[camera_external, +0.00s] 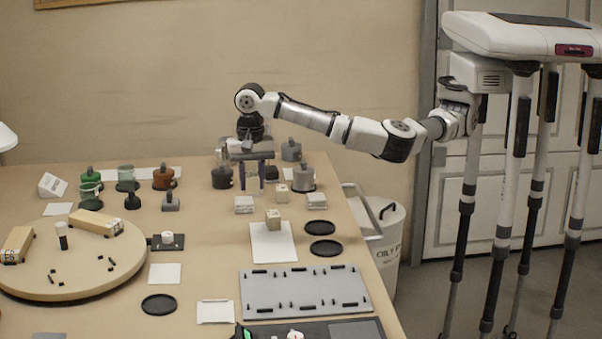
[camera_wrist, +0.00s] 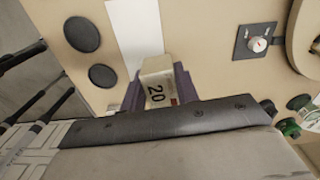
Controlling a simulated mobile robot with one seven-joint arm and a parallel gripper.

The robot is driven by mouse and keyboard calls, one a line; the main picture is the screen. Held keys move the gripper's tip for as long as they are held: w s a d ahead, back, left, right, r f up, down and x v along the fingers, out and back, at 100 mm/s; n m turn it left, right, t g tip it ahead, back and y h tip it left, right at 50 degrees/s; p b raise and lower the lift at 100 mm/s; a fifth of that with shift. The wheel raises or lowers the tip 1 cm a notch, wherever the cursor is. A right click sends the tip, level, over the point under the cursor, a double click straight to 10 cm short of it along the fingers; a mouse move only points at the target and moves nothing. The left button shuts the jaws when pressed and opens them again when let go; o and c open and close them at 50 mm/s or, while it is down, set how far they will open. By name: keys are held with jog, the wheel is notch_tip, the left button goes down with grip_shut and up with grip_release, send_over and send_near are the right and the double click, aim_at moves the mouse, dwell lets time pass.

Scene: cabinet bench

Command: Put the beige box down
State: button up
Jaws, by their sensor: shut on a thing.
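The beige box (camera_wrist: 157,86) is between the two purple fingers of my gripper (camera_wrist: 158,95) in the wrist view. The face toward the camera carries a black number 20. My gripper is shut on it. In the outside view my gripper (camera_external: 255,180) points down over the far right part of the bench, and the box in its fingers is too small to make out clearly. A small beige box (camera_external: 273,219) shows at the far part of a white sheet (camera_external: 272,247), just below and right of my fingers; I cannot tell if it is the same box.
Two black discs (camera_external: 323,227) (camera_external: 325,248) lie right of the sheet. Grey and dark canisters (camera_external: 303,178) and small boxes (camera_external: 282,193) crowd close to my gripper. A grey tray (camera_external: 303,292) and a round wooden board (camera_external: 75,262) lie nearer the camera.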

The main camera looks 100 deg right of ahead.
aim_at(253, 178)
jog(key=r, duration=0.3)
jog(key=shift+a+r, duration=0.2)
jog(key=shift+r, duration=0.2)
jog(key=shift+s+a+r+n, duration=0.15)
jog(key=shift+a+n, duration=0.15)
jog(key=shift+a, duration=0.35)
jog(key=s+a+f+n, duration=0.1)
jog(key=s+a+n, duration=0.25)
jog(key=a, duration=0.65)
jog(key=s+a+f+n, duration=0.1)
jog(key=s+a+n, duration=0.25)
jog(key=a, duration=0.65)
jog(key=s+a+f+n, duration=0.4)
jog(key=s+a+n, duration=0.5)
jog(key=s+a, duration=0.8)
jog(key=s+a+f+n, duration=0.4)
jog(key=s+a, duration=0.4)
jog(key=s, duration=0.3)
jog(key=s+a+f+n, duration=0.1)
jog(key=s+f+n, duration=0.2)
jog(key=s, duration=0.9)
jog(key=s+a+f+n, duration=0.1)
jog(key=s+f+n, duration=0.3)
jog(key=s, duration=0.8)
jog(key=s+a+f+n, duration=0.2)
jog(key=s+n, duration=0.3)
jog(key=s, duration=0.8)
jog(key=shift+f, duration=0.85)
